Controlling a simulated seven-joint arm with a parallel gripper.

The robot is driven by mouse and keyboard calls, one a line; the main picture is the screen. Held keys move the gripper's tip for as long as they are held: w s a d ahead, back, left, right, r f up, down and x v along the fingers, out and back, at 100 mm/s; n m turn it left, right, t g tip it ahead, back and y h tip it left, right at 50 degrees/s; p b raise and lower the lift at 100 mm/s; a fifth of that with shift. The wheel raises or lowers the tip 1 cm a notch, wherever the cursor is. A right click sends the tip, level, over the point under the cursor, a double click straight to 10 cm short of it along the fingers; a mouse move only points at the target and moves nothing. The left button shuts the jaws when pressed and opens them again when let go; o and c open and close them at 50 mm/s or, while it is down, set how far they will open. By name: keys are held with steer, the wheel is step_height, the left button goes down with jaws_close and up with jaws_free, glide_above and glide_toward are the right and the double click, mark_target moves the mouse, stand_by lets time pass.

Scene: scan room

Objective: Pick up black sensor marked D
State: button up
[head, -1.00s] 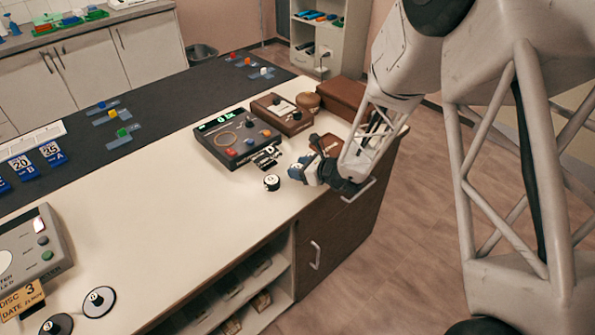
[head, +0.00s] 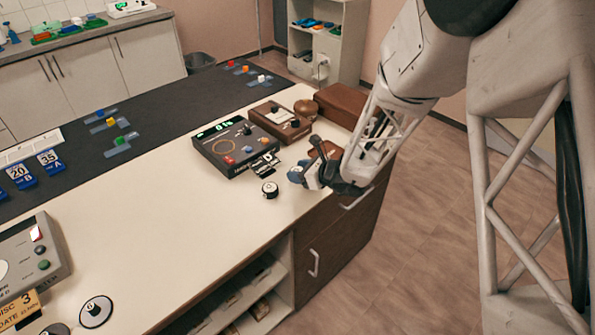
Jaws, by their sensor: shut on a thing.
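A small round black sensor with a pale top (head: 270,188) stands on the white counter, left of my gripper. Its mark is too small to read. My gripper (head: 308,176) is low over the counter near its right edge, with its fingers pointing left. It is shut on a small dark thing with a pale face (head: 296,174) at the fingertips. The fingers hide most of this thing, and I cannot read a letter on it. I cannot tell whether it touches the counter.
A grey meter (head: 212,151) with a lit display stands behind the lone sensor, with black tags at its front. Brown boxes (head: 340,103) stand at the back right. Another grey device (head: 52,262) and round discs (head: 96,311) are at front left. The middle counter is clear.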

steer(key=s+d+r, duration=0.1)
steer(key=s+d, duration=0.3)
steer(key=s, duration=0.9)
steer(key=shift+s+r, duration=0.2)
steer(key=shift+s, duration=0.05)
steer(key=shift+a, duration=0.1)
